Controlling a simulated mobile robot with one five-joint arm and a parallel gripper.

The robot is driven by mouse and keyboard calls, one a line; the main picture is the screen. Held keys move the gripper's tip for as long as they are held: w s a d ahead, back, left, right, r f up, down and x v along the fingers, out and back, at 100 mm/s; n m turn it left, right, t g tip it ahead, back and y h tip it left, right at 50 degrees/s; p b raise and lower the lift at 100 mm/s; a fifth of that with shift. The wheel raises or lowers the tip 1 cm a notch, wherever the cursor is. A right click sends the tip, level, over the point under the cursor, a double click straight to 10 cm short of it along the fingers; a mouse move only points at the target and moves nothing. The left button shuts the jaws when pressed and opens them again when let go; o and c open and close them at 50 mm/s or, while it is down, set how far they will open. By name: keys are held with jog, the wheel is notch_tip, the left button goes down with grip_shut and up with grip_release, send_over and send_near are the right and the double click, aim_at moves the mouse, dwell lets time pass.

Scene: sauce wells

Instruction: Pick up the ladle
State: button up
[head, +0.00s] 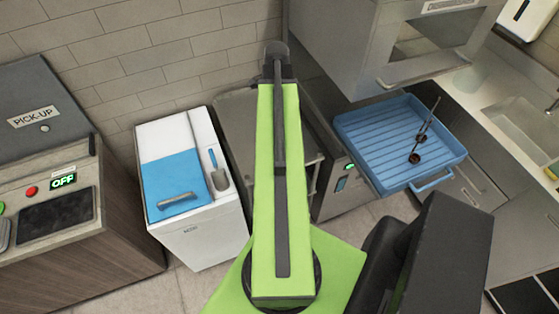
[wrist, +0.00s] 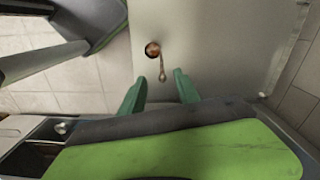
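In the wrist view a small ladle with a copper-brown bowl (wrist: 152,49) and a thin handle (wrist: 162,68) lies on a grey metal surface (wrist: 220,40). My gripper (wrist: 158,85) has its two green fingers spread apart, with nothing held between them. The handle's end lies just beyond the gap between the fingertips in the picture; I cannot tell the height between them. In the head view my arm covers the middle, and I see neither this ladle nor my fingertips there. Two dark long-handled utensils (head: 414,158) sit in a blue tray (head: 376,172) at the right.
A metal counter (head: 235,110) lies partly behind my arm. A steel cabinet (head: 335,45) overhangs at upper right. A control console (head: 60,225) is far left.

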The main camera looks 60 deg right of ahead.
notch_tip(320, 180, down, 7)
jog(key=b, duration=0.5)
jog(key=shift+w+r+b, duration=0.15)
jog(key=shift+b, duration=0.15)
jog(key=shift+r, duration=0.2)
grip_shut()
